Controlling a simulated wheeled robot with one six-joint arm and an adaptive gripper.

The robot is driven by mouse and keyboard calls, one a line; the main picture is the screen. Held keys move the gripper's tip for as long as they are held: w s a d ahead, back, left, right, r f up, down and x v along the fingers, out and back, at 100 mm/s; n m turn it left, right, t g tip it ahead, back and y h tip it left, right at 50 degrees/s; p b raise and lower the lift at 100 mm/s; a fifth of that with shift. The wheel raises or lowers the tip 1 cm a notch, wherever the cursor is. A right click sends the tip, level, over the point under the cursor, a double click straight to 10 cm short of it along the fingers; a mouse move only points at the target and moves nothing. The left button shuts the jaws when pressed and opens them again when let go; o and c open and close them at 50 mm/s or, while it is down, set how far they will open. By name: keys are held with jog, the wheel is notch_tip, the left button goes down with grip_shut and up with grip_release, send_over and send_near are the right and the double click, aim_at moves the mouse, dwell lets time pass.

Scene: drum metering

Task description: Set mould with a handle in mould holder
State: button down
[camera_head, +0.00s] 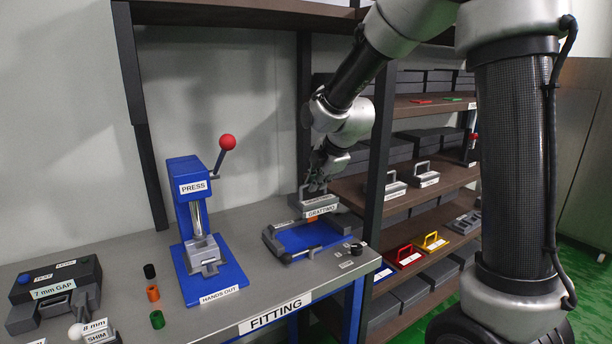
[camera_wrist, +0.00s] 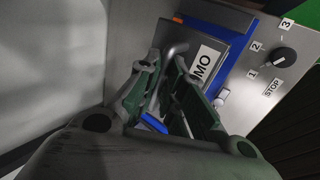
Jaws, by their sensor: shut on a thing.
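The mould with a handle (camera_head: 319,207) is a grey block with a white label, seen in the head view over the blue-based fixture on the right of the bench. My gripper (camera_head: 318,186) is above it, shut on its handle. In the wrist view my gripper (camera_wrist: 166,88) has its fingers around the grey handle, and the mould (camera_wrist: 204,62) shows its label ending in "MO". The blue fixture (camera_head: 308,238), which looks like the mould holder, lies under the mould. An orange part (camera_head: 311,220) shows beneath the mould. I cannot tell whether the mould touches the holder.
A blue press (camera_head: 187,205) with a red-knobbed lever stands left on the bench. A dial (camera_wrist: 286,61) sits right of the holder. Shelves with other handled moulds (camera_head: 394,188) stand on the right.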

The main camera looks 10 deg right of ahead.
jog(key=shift+w+a, duration=0.2)
jog(key=shift+w, duration=0.25)
jog(key=shift+f, duration=4.4)
jog(key=shift+s+f, duration=0.1)
jog(key=shift+f, duration=0.25)
jog(key=c, duration=1.5)
grip_release()
jog(key=shift+o, duration=0.2)
jog(key=shift+s+f, duration=0.1)
